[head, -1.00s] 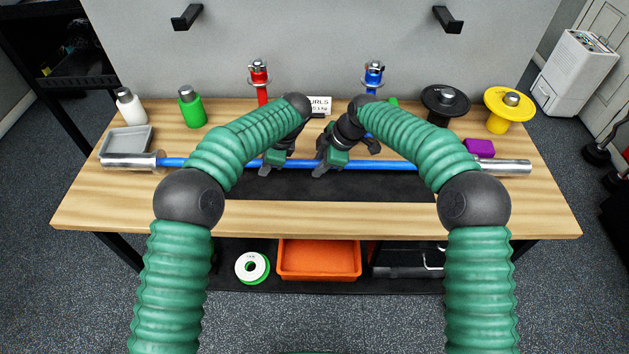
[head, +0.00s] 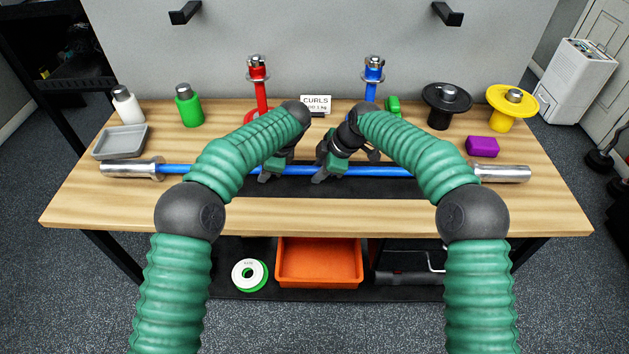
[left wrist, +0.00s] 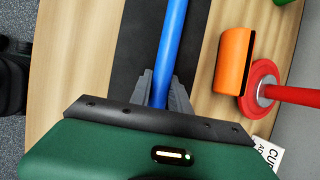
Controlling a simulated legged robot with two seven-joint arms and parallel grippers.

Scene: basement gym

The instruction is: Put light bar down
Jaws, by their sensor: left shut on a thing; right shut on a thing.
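The light bar is a long blue bar (head: 385,170) with silver sleeves, lying crosswise over the black mat (head: 385,187) on the wooden bench. Its left sleeve (head: 128,170) is in front of the grey tray and its right sleeve (head: 505,172) is near the purple block. My left gripper (head: 271,174) is shut on the bar left of its middle. My right gripper (head: 322,174) is shut on it close by. The left wrist view shows the blue bar (left wrist: 170,45) between my fingers (left wrist: 160,92). I cannot tell whether the bar touches the mat.
A grey tray (head: 120,143), white bottle (head: 127,107) and green bottle (head: 189,108) stand left. A purple block (head: 482,147), black plate stand (head: 447,100) and yellow one (head: 512,103) stand right. An orange object (left wrist: 230,65) is beside the mat.

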